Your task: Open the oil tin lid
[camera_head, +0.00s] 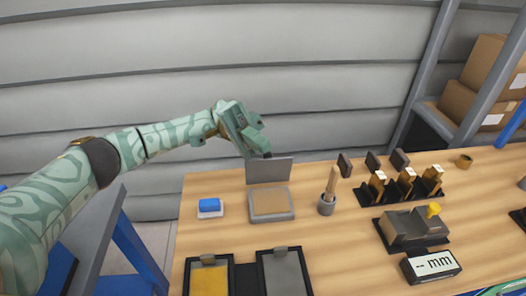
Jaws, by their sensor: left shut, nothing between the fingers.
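The oil tin (272,217) appears to be the shallow grey tin near the back edge of the wooden table. A tan pad fills it and shows from above. Its flat grey lid (269,172) stands upright along the tin's back side, so the tin is open. My left gripper (266,154) is shut and empty, pointing down just behind the lid's top edge. I cannot tell whether the fingertips touch the lid. My right gripper is not in view.
A blue block on a white base (210,208) sits left of the tin. A brush in a grey cup (327,206) stands to its right. Two trays (283,272) lie in front. Black holders and a display reading "-- mm" (433,265) are farther right.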

